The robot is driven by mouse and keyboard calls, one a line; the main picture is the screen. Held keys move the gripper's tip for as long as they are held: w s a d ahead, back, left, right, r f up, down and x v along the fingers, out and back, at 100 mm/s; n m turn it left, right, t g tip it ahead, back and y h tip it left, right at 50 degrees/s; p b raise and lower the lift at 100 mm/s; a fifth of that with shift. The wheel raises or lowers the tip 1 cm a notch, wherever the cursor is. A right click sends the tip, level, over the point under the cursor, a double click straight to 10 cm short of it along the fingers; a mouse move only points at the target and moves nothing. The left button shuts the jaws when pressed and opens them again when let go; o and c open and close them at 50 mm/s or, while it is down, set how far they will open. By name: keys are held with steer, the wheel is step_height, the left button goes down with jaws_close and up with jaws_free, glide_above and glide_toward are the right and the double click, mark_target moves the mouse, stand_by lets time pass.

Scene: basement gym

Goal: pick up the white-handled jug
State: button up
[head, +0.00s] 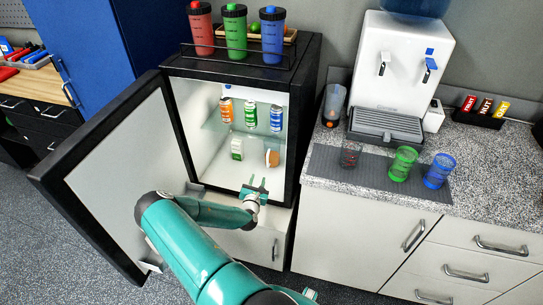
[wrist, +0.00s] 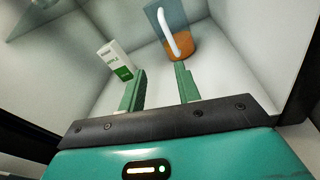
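The white-handled jug (wrist: 181,46) stands on the floor of the open mini fridge. It has clear sides, an orange lower part and a white handle facing my gripper. In the head view the jug (head: 273,158) is small, right of a white-and-green carton (head: 237,149). My gripper (head: 257,184) is at the fridge's opening, in front of and below the jug. In the wrist view my gripper (wrist: 160,80) is open and empty, its fingers apart. The jug is beyond the right fingertip and the carton (wrist: 116,61) beyond the left one. Neither finger appears to touch them.
The fridge door (head: 112,185) stands open on the left. A glass shelf above the jug carries several cans (head: 250,115). The fridge's right wall (head: 298,135) is close to the jug. A counter (head: 460,150) with cups and a water dispenser (head: 402,70) is on the right.

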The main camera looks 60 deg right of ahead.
mark_target(268, 167)
steer(key=s+n, duration=0.1)
steer(key=s+f+n, duration=0.1)
steer(key=s+f+n+t+h, duration=0.1)
steer(key=shift+s+d, duration=0.15)
steer(key=shift+d, duration=0.5)
steer(key=x, duration=0.7)
steer(key=shift+w+d, duration=0.25)
steer(key=shift+d, duration=0.1)
steer(key=shift+w+r+x, duration=0.15)
steer(key=shift+x, duration=1.15)
steer(key=shift+w+r+x, duration=0.1)
steer(key=shift+r+x, duration=0.1)
steer(key=shift+x, duration=1.15)
steer(key=shift+a, duration=0.1)
jaws_close()
